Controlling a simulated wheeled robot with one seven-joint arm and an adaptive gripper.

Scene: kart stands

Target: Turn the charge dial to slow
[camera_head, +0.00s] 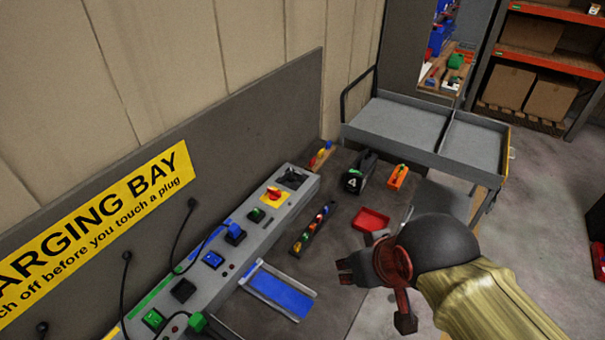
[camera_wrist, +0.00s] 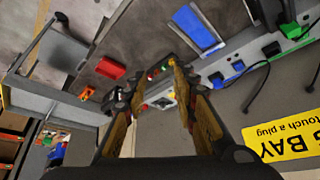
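The charge dial appears to be the black knob on a dark square plate (camera_head: 292,179) at the far end of the grey charging console (camera_head: 250,232) in the head view. Its markings are too small to read. A red knob on a yellow plate (camera_head: 274,196) sits beside it. My gripper (camera_head: 350,268) is in the air to the right of the console, apart from the dial. In the wrist view my gripper (camera_wrist: 155,90) is open and empty. The console's end shows between its fingers, and the right finger hides part of it.
A blue-floored tray (camera_head: 283,290), a strip of coloured pieces (camera_head: 311,228), a red tray (camera_head: 371,220), a black block marked 4 (camera_head: 356,176) and an orange item (camera_head: 397,176) lie on the bench. Black cables hang over the console's near part. A grey cart (camera_head: 400,122) stands behind.

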